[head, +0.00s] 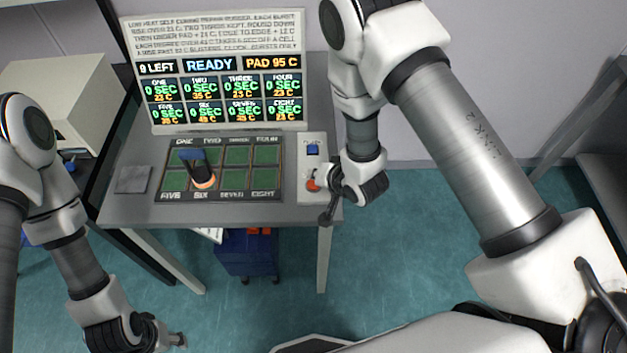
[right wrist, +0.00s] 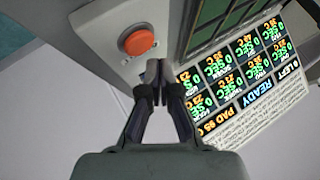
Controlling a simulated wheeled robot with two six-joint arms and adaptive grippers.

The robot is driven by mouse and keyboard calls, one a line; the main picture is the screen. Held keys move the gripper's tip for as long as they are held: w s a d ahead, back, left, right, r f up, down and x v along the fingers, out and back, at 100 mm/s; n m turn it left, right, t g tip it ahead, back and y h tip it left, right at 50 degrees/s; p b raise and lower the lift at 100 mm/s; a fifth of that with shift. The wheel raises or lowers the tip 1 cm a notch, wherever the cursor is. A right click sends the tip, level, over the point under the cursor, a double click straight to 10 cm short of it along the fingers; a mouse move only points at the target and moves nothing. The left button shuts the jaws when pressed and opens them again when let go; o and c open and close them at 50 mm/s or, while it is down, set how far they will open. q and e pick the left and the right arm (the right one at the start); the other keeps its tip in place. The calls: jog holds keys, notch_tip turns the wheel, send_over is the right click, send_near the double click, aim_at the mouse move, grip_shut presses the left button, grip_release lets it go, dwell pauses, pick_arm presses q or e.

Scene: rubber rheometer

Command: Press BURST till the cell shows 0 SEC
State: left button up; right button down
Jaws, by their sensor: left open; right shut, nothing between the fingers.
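The screen (head: 222,85) reads READY and PAD 95 C; every cell, ONE to EIGHT, shows 0 SEC. The digit before LEFT is hard to read. A red button (head: 312,185) sits on the pale control panel (head: 312,167) right of the cell grid; its label is not legible. The red button also shows in the right wrist view (right wrist: 139,41). My right gripper (right wrist: 152,72) is shut and empty, its fingertips beside the button and apart from it. It also shows at the panel's edge in the head view (head: 328,210). My left gripper (head: 178,340) is open and empty, low and away from the table.
A blue-handled tool with an orange base (head: 203,181) stands on the grid (head: 270,182) at cell SIX. A grey pad (head: 132,179) lies left of the grid. A blue cart (head: 247,255) stands under the table.

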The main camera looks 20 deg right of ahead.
notch_tip(320, 180, up, 5)
jog(key=p, duration=0.3)
jog(key=shift+f, duration=0.3)
dwell(0.4)
jog(key=s+d+f+n+g+h+b, duration=0.1)
jog(key=s+d+f+g+b, duration=0.1)
jog(key=s+f, duration=0.3)
jog(key=s+d+f+n+g+h+b, duration=0.1)
jog(key=s+d+f+n+g+b, duration=0.1)
jog(key=s, duration=1)
jog(key=s+d+f+n+g+h+b, duration=0.1)
jog(key=s+d+f+g, duration=0.3)
jog(key=s+f, duration=0.3)
jog(key=s+d, duration=0.1)
jog(key=s, duration=0.1)
jog(key=shift+s+d+f+n+g+b, duration=0.25)
jog(key=shift+s+f+n+g+b, duration=0.05)
jog(key=shift+s+f+b, duration=0.1)
